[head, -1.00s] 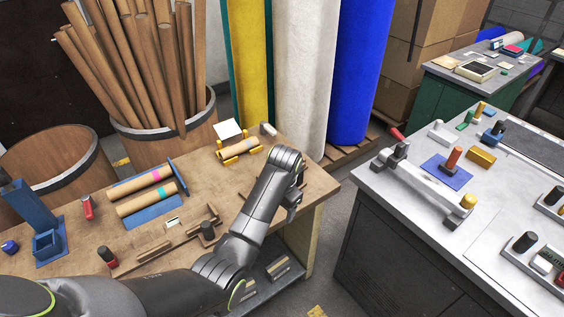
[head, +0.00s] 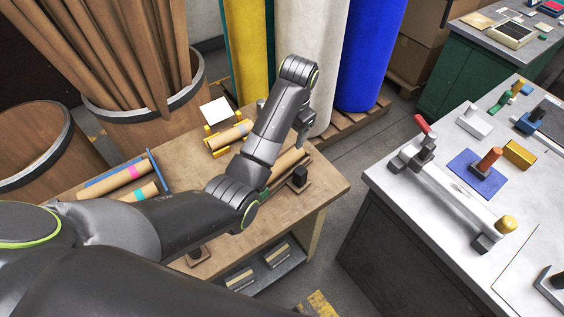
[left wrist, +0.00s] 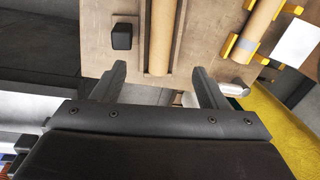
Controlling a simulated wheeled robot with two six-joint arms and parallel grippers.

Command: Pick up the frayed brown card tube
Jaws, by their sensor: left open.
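A plain brown card tube (left wrist: 160,35) lies in a wooden channel in the left wrist view. Its near end lies between and ahead of my left gripper's fingertips (left wrist: 158,70), which are apart and empty. Any fraying is too small to tell. In the head view part of this tube (head: 288,160) shows beside my left forearm, which hides the rest. My left gripper (head: 303,122) is over the far right of the wooden bench, pointing down. A second brown tube (left wrist: 258,22) with a grey band lies in yellow holders beside it.
A black block (left wrist: 122,36) stands left of the channel in the wrist view. Tubes with pink (head: 122,176) and teal (head: 140,193) bands lie on a blue rack. Tall fabric rolls (head: 310,60) stand behind the bench. A grey workbench (head: 400,190) stands right, across a floor gap.

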